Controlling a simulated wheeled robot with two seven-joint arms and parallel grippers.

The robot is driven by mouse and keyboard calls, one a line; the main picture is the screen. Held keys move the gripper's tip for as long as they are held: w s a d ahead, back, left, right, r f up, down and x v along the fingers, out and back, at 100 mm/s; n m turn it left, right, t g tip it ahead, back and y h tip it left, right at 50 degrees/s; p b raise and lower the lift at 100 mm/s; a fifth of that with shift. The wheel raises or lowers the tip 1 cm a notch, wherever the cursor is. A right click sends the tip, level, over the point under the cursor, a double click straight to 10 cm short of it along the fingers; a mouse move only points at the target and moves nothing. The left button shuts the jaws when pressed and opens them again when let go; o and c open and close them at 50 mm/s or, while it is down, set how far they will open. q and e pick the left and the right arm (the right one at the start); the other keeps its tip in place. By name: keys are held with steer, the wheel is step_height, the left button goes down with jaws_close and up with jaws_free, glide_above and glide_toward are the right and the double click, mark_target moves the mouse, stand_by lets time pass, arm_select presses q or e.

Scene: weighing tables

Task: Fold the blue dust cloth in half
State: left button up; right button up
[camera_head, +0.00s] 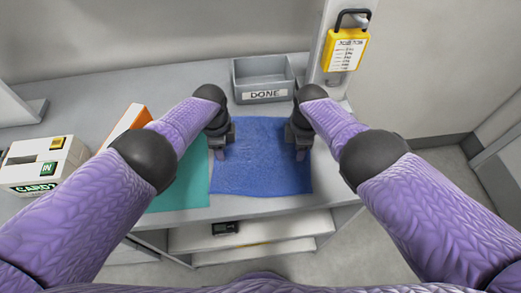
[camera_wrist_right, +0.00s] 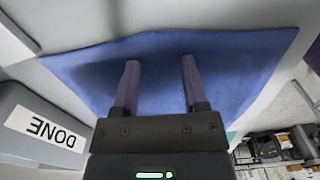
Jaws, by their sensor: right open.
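The blue dust cloth (camera_head: 262,170) lies spread flat on the grey table, its near edge close to the table's front edge. It also fills much of the right wrist view (camera_wrist_right: 225,65). My left gripper (camera_head: 219,152) is over the cloth's left edge, pointing down; its finger gap is too small to tell. My right gripper (camera_head: 300,152) is over the cloth's right side. In the right wrist view its two fingers (camera_wrist_right: 160,80) are apart with only cloth beyond them. I cannot tell whether the fingertips touch the cloth.
A grey tray labelled DONE (camera_head: 264,95) stands behind the cloth. A yellow sign (camera_head: 345,50) hangs on a post at right. An open shelf (camera_head: 270,232) is below.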

arm_select(q)
jaws_close()
arm_select(e)
jaws_close()
steer(key=shift+s+f, duration=0.1)
